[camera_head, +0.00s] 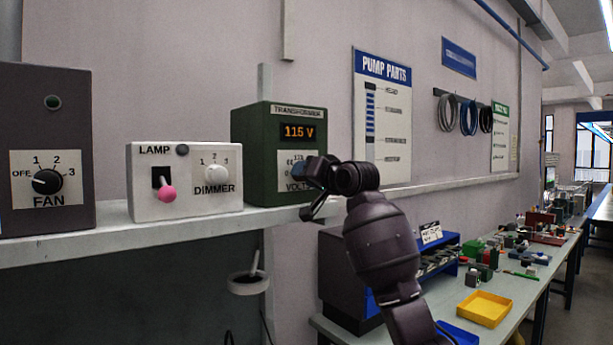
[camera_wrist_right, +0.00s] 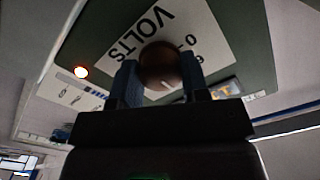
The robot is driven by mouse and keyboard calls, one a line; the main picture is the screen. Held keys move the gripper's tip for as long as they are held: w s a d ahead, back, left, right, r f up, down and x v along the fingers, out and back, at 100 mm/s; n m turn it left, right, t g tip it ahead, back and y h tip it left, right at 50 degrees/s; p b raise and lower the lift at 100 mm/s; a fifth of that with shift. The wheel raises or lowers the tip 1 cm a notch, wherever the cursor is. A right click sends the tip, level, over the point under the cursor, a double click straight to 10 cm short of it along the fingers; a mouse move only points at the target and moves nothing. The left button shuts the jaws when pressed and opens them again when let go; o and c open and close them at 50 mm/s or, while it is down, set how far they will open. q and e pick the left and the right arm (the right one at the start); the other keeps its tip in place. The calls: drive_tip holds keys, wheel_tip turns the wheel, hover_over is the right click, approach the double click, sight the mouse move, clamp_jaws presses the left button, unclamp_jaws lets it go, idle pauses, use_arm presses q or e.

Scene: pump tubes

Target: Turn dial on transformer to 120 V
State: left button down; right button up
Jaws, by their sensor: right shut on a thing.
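The green transformer (camera_head: 253,150) stands on the wall shelf in the head view, and its orange display (camera_head: 299,132) reads 115 V. Its white VOLTS plate (camera_head: 287,172) is partly hidden by my right gripper (camera_head: 318,178). In the right wrist view, the round dark dial (camera_wrist_right: 160,62) sits between the two fingers of my right gripper (camera_wrist_right: 161,80), which are shut on it. The VOLTS lettering shows beside the dial, and the dial's pointer direction is hard to tell. My left gripper is not in view.
A white lamp box (camera_head: 187,180) with a pink lever and dimmer knob is left of the transformer. A dark fan box (camera_head: 47,150) stands further left. Below right, a workbench (camera_head: 530,290) holds a yellow tray (camera_head: 484,308) and small parts.

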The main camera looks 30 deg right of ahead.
drive_tip(key=shift+m, duration=0.3)
idle(0.4)
drive_tip(key=o, duration=0.9)
drive_tip(key=shift+s, duration=0.1)
drive_tip(key=s+b, duration=0.1)
drive_tip(key=s, duration=0.2)
drive_tip(key=s+b, duration=0.1)
drive_tip(key=s, duration=0.3)
drive_tip(key=s+d, duration=0.1)
drive_tip(key=s, duration=0.2)
drive_tip(key=shift+s+b, duration=0.3)
drive_tip(key=shift+b, duration=0.1)
